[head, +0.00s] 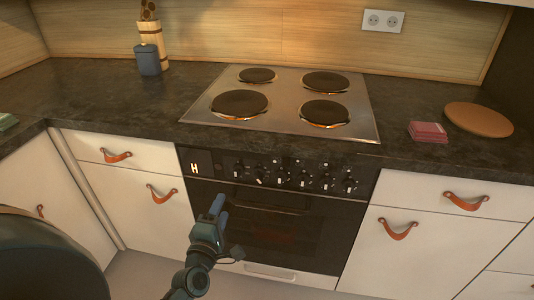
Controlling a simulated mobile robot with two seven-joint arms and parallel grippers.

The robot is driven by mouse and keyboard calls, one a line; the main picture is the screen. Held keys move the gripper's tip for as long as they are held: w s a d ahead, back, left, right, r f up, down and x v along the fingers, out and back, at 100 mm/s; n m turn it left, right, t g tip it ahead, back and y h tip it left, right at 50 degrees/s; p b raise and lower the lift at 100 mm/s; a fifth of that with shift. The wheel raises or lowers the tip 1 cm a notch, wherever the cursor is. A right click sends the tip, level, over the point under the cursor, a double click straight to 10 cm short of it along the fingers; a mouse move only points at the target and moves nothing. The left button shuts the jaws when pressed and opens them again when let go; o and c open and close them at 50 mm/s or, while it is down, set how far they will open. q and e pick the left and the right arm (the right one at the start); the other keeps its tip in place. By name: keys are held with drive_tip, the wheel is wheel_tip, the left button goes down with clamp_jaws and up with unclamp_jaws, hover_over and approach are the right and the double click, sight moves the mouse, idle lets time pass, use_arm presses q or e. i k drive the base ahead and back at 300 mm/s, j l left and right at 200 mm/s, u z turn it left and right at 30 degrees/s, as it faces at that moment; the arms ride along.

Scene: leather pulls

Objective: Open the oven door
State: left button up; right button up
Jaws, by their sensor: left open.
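The black oven (290,233) is built in under the cooktop, with a row of knobs along its control panel (275,174). Its door is shut, with a dark window and a bar handle (268,207) near the top edge. My left gripper (219,206) is open and empty, in front of the left part of the oven door, left of the handle. I cannot tell whether it touches the door. My right gripper is not in view.
A steel cooktop (290,131) with hot plates lies in the dark counter. White cabinets with leather pulls flank the oven, such as the right drawer pull (466,201). A blue canister (148,60), a pink stack (428,132) and a round wooden board (478,120) stand on the counter.

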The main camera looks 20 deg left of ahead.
sight(342, 219)
drive_tip(key=k+l, duration=0.2)
drive_tip(key=k, duration=0.3)
drive_tip(key=k+l, duration=0.15)
drive_tip(key=k, duration=0.3)
